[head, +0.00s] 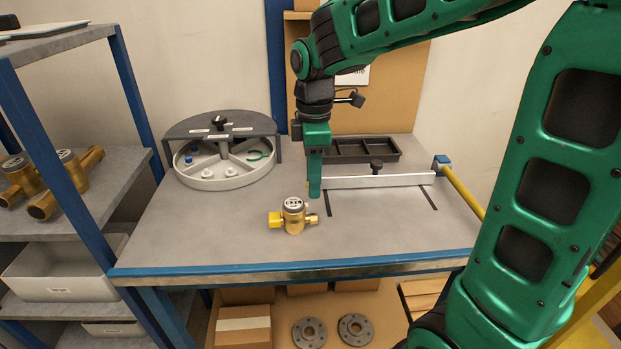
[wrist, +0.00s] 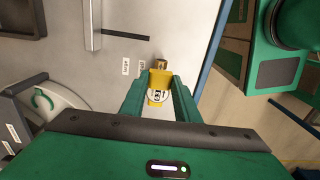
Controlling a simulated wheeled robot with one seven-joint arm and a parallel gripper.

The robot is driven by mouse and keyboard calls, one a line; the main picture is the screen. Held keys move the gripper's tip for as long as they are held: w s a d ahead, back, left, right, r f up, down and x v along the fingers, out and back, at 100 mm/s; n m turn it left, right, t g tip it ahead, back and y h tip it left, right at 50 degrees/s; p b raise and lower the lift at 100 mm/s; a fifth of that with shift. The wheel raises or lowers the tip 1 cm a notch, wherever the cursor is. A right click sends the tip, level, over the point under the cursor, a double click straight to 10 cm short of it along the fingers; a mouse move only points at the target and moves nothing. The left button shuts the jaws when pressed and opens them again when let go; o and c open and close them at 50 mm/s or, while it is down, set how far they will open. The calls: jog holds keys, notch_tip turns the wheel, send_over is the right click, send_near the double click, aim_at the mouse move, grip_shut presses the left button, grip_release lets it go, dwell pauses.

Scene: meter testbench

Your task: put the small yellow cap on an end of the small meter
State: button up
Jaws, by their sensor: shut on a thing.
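The small meter (head: 294,216) lies on the bench, a brass body with a round white dial facing up. Its left end carries a bright yellow piece (head: 275,219), which looks like a cap; its right end (head: 313,219) looks like bare brass. My gripper (head: 314,195) points down just behind and above the meter's right side. In the wrist view, my gripper (wrist: 159,82) is shut on a small yellow cap (wrist: 160,78). The held cap partly covers the meter (wrist: 157,97); the brass end (wrist: 162,62) shows beyond it. The gap between cap and meter is hard to judge.
A round divided tray (head: 210,184) with small parts stands at the back left. A black bin (head: 345,150) and a metal rail (head: 350,182) with a black knob lie behind and right. The bench front (head: 230,245) is clear. A shelf (head: 90,205) with larger brass meters stands left.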

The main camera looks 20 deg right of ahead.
jog(key=shift+f, duration=0.15)
send_over(313, 214)
jog(key=shift+f, duration=2.35)
jog(key=shift+s+f, duration=0.1)
jog(key=shift+f, duration=1.45)
jog(key=o, duration=1.4)
jog(key=shift+c, duration=0.2)
jog(key=shift+r, duration=3.55)
